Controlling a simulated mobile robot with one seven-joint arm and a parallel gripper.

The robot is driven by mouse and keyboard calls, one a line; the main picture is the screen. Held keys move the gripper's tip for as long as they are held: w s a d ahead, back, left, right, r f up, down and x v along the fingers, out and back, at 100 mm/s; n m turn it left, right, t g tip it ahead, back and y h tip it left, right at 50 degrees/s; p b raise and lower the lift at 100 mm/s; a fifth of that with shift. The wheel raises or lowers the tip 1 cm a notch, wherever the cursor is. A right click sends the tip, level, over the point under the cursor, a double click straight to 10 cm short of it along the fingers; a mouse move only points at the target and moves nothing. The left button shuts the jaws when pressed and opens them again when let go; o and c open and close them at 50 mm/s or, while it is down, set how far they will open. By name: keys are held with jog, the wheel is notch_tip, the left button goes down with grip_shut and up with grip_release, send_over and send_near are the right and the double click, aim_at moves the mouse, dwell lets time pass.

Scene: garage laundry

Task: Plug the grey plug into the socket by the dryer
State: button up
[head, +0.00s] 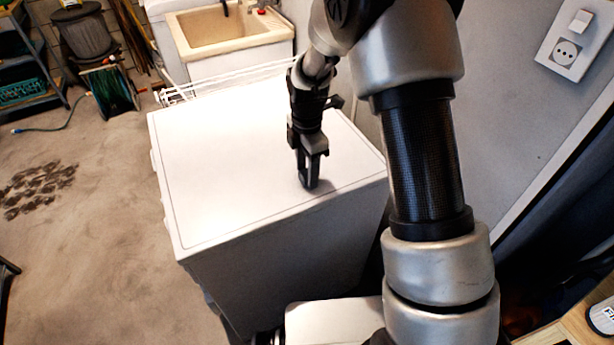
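The socket (567,52) is a round two-hole outlet in a white wall plate at the upper right, below a switch (580,21). The white dryer-like appliance (225,165) stands in the middle with a flat, bare top. My gripper (309,184) points down over the front right part of that top, well left of and below the socket. Its dark fingertips are at or close above the surface. I cannot tell whether the fingers are open or shut or hold anything. I cannot make out the grey plug; it may be hidden.
A white wire rack (195,88) and a utility sink (228,33) stand behind the appliance. A hose reel (106,88) and shelves (30,85) are at the left. A wooden surface with a can (603,317) is at the lower right. The left floor is mostly clear.

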jog(key=c, duration=0.7)
jog(key=shift+c, duration=0.2)
notch_tip(320, 180, up, 10)
jog(key=shift+p, duration=0.4)
